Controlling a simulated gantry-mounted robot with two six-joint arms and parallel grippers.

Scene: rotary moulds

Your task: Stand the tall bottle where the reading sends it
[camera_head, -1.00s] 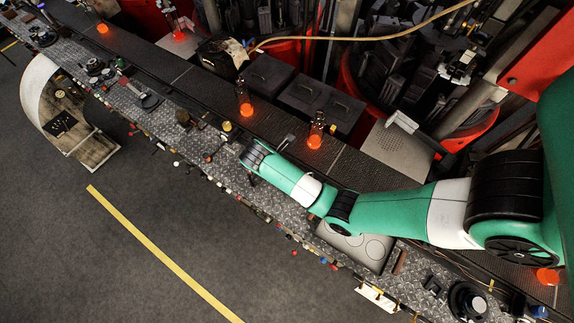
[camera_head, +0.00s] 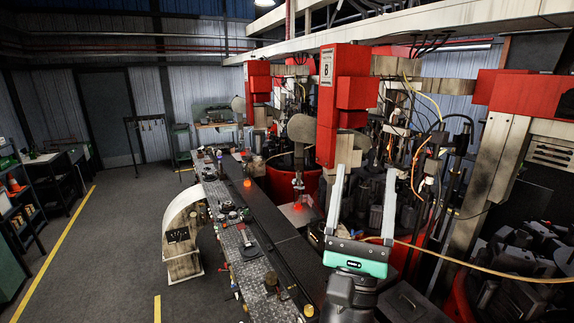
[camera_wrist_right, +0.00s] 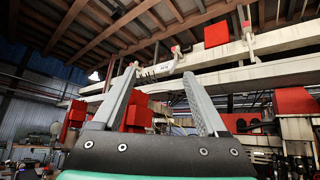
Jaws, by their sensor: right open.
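My right gripper (camera_head: 366,172) points upward in front of the machines in the head view, its two pale fingers spread wide with nothing between them. In the right wrist view my right gripper (camera_wrist_right: 159,75) is also open and empty, facing the roof beams. A glowing orange bottle (camera_head: 247,183) stands small and far off on the dark conveyor, left of my gripper. Another orange-red glow (camera_head: 297,206) shows nearer, under a machine mechanism; its shape is unclear. I cannot tell which bottle is the tall one, and no reading is legible. My left gripper is out of view.
The metal-plated bench (camera_head: 250,262) with small parts runs beside the dark conveyor (camera_head: 262,222). A cream curved cabinet (camera_head: 172,222) stands left of it. Red machine columns (camera_head: 340,100), one marked B, rise behind my gripper. Grey floor (camera_head: 110,240) is open at left.

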